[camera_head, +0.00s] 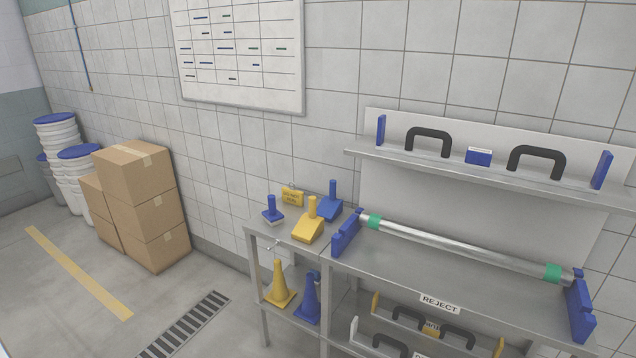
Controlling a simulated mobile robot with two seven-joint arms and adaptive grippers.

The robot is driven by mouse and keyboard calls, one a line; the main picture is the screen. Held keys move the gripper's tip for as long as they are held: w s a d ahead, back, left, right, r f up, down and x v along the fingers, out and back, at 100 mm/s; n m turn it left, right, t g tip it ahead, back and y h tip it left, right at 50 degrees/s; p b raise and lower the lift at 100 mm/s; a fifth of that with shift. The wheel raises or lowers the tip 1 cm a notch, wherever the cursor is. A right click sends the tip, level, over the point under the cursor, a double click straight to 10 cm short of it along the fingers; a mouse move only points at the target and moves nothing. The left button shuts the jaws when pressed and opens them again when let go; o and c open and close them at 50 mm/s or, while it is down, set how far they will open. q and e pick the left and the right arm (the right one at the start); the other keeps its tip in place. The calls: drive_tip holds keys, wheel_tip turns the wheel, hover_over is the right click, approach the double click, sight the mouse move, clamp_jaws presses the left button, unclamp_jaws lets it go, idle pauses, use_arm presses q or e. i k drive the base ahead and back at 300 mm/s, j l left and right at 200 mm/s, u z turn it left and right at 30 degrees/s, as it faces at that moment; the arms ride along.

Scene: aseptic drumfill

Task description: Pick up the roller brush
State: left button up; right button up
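A long silver roller (458,246) with a green band near each end lies across the metal bench at the right. It spans two blue end holders, the left holder (346,234) and the right holder (580,307). It is the only roller-shaped thing in view, and I see no bristles on it. Its right end slopes lower in the picture.
The bench top (420,262) is bare in front of the roller. A shelf (480,167) with black handles hangs above it. A side table left of the bench holds a yellow hand tool (308,228) and blue ones. Cardboard boxes (140,200) and white buckets (75,180) stand farther left.

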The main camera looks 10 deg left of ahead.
sight(272, 216)
drive_tip(key=i+l+u, duration=0.15)
drive_tip(key=i, duration=0.25)
drive_tip(key=i+l+u, duration=0.2)
drive_tip(key=i, duration=0.2)
drive_tip(key=i+j, duration=0.05)
drive_tip(key=j, duration=0.05)
